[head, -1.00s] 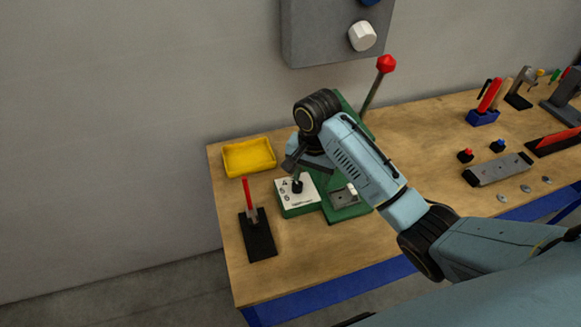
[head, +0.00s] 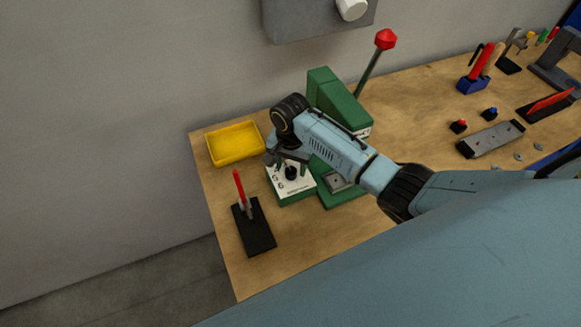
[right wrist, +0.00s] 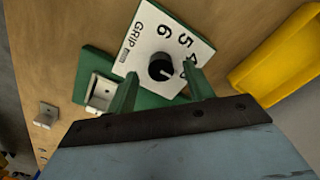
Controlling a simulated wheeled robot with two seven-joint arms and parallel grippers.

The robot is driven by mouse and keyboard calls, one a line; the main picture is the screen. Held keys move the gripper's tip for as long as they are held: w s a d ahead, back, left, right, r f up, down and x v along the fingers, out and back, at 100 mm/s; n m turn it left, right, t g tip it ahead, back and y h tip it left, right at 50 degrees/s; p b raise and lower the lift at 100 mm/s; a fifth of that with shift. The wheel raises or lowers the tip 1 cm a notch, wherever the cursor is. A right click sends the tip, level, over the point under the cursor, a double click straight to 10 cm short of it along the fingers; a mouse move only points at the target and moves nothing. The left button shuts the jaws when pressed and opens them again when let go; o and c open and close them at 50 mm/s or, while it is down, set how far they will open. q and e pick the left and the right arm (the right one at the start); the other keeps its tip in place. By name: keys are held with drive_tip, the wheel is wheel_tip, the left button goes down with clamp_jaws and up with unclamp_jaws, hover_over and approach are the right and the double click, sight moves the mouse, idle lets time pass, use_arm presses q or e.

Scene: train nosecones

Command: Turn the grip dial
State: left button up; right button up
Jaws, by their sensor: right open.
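The grip dial (head: 291,172) is a small black knob on a white plate marked with numbers, on top of a green box (head: 296,197). In the right wrist view the black dial (right wrist: 161,67) has a white pointer line, and the plate reads GRIP with 4, 5 and 6 visible. My right gripper (head: 290,166) is just above the plate. In the right wrist view its two green fingers (right wrist: 160,90) are apart, one on each side of the dial's near side; I cannot tell whether they touch it. My left gripper is not in view.
A green lever press (head: 340,100) with a red-knobbed lever stands behind my right arm. A yellow tray (head: 235,144) and a black stand with a red-handled tool (head: 254,226) are at left. Red and blue buttons and a grey plate (head: 491,139) lie at right.

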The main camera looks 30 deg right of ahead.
drive_tip(key=shift+f, duration=0.85)
drive_tip(key=c, duration=1)
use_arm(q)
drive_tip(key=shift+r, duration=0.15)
use_arm(e)
drive_tip(key=shift+o, duration=0.2)
